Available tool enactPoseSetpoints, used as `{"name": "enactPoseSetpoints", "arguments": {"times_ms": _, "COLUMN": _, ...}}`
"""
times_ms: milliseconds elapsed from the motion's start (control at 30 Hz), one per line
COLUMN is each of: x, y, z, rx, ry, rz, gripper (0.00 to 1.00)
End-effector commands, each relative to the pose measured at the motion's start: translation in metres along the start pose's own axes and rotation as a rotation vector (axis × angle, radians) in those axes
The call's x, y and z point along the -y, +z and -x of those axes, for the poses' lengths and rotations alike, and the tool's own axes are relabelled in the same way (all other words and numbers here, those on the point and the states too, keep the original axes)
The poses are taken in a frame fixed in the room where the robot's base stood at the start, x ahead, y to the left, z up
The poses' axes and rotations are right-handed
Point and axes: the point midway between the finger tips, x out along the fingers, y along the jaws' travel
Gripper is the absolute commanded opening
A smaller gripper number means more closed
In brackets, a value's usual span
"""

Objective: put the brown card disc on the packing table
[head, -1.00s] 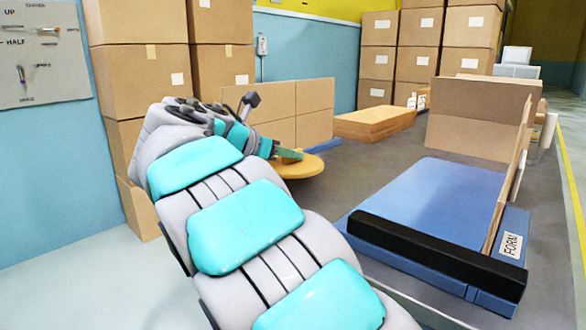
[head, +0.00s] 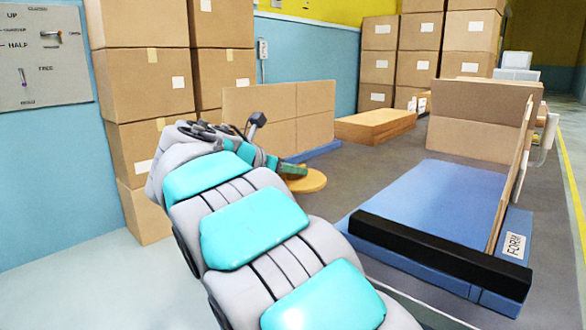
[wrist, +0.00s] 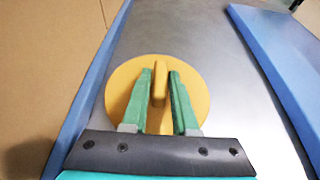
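The disc (head: 308,184) is orange-yellow and round, with a raised upright grip on top. It lies flat on the grey top of the packing table (head: 375,165), near the left side. In the wrist view the disc (wrist: 122,92) shows whole except where my fingers cover it. My gripper (wrist: 160,75) has its two green fingers on either side of the disc's raised grip, with a gap visible at least on the right. It is open. In the head view my gripper (head: 294,168) is low over the disc and partly hidden by my arm.
A blue form tray (head: 430,205) with a black front bar and upright board stands to the right. Brown card panels (head: 290,115) stand behind the disc. A flat stack of card (head: 375,125) lies farther back. Tall box stacks (head: 145,90) are at left.

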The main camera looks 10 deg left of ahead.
Motion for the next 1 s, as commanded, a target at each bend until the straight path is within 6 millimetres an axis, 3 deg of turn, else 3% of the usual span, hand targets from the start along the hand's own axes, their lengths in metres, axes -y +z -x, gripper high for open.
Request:
{"name": "enactPoseSetpoints", "arguments": {"times_ms": 167, "x": 0.0, "y": 0.0, "z": 0.0, "rx": 0.0, "ry": 0.0, "rz": 0.0, "gripper": 0.49}}
{"name": "enactPoseSetpoints", "arguments": {"times_ms": 533, "x": -0.001, "y": 0.001, "z": 0.001, "rx": -0.001, "ry": 0.002, "rz": -0.002, "gripper": 0.49}}
{"name": "enactPoseSetpoints", "arguments": {"times_ms": 1000, "x": -0.001, "y": 0.004, "z": 0.091, "rx": 0.001, "ry": 0.002, "rz": -0.001, "gripper": 0.49}}
